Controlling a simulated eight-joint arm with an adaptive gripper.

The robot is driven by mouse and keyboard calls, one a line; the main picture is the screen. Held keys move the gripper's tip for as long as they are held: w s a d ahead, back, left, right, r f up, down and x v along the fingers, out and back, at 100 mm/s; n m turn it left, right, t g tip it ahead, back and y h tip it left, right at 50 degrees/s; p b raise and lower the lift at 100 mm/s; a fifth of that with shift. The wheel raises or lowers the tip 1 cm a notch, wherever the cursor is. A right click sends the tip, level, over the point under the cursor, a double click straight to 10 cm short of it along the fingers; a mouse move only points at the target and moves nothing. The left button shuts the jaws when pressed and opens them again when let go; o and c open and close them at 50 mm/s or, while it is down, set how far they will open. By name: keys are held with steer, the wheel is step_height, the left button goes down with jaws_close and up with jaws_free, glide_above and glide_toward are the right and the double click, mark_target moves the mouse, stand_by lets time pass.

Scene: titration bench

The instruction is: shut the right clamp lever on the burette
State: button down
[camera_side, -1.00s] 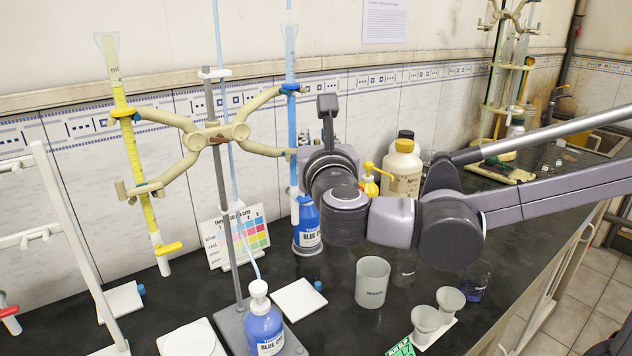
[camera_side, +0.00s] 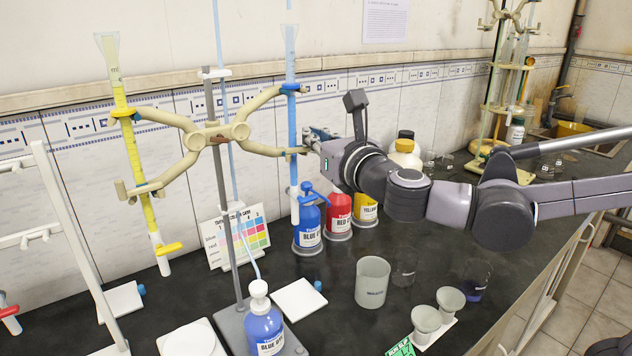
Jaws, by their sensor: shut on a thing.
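The burette with blue liquid (camera_side: 292,112) stands upright in the right side of the beige double clamp (camera_side: 264,148). A blue lever (camera_side: 290,87) sits at the upper right clamp arm. The lower right clamp arm reaches the burette beside my fingertips. My gripper (camera_side: 314,139) comes in from the right at that lower clamp and is shut on the right clamp lever, which is mostly hidden by the fingers. The tilted burette with yellow liquid (camera_side: 137,160) is in the left clamp arms.
The stand rod (camera_side: 215,170) carries the clamp. Blue (camera_side: 307,228), red (camera_side: 339,215) and yellow (camera_side: 366,209) bottles stand below my gripper. A grey beaker (camera_side: 372,282), small cups (camera_side: 426,320) and a front blue bottle (camera_side: 265,328) are on the dark bench.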

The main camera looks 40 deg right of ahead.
steer(key=shift+d+y, duration=0.1)
steer(key=shift+y, duration=0.4)
steer(key=c, duration=1.5)
jaws_free()
steer(key=shift+o, duration=0.2)
steer(key=s, duration=0.8)
steer(key=shift+a, duration=0.45)
